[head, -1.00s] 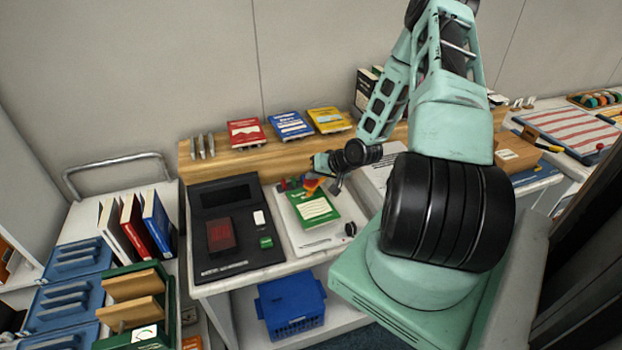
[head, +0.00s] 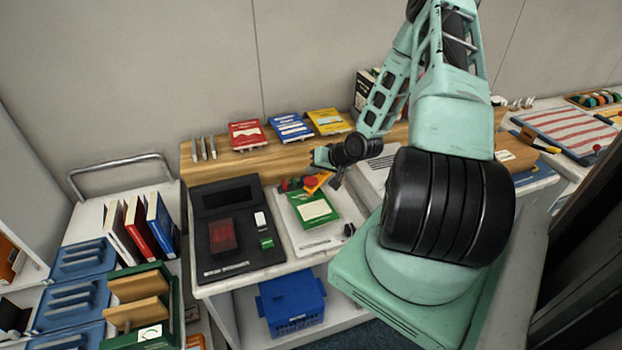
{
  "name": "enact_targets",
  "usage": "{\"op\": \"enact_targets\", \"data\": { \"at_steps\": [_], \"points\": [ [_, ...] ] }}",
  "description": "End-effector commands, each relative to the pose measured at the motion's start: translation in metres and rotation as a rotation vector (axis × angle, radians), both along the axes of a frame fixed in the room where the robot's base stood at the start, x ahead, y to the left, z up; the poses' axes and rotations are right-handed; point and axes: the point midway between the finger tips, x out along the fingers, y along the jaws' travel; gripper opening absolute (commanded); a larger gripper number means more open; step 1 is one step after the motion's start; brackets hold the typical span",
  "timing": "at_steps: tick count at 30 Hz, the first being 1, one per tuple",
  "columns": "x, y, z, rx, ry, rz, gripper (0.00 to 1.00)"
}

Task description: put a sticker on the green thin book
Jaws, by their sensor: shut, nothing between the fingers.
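The green thin book (head: 314,209) lies flat on a white board on the counter, with a pale label area on its cover. My gripper (head: 318,186) is over the far edge of the book, with orange, red and dark parts around its tip. It is shut and holds nothing that I can see. I cannot tell whether it touches the book. No separate loose sticker can be made out near the gripper at this size.
A black device (head: 238,262) stands left of the book. Red (head: 246,134), blue (head: 290,127) and yellow (head: 328,121) books lie on the wooden shelf behind. A blue crate (head: 291,303) sits below. Upright books (head: 160,225) and blue racks stand at left.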

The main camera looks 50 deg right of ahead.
Motion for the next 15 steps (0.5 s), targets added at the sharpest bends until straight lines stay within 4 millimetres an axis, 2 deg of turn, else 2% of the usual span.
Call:
{"op": "enact_targets", "data": {
  "at_steps": [1,9,15],
  "points": [
    [0.000,0.000,0.010,-0.001,0.000,0.001,0.00],
    [0.000,0.000,0.036,0.000,0.000,0.000,0.00],
    [0.000,0.000,0.040,0.001,0.001,0.000,0.00]
  ]
}}
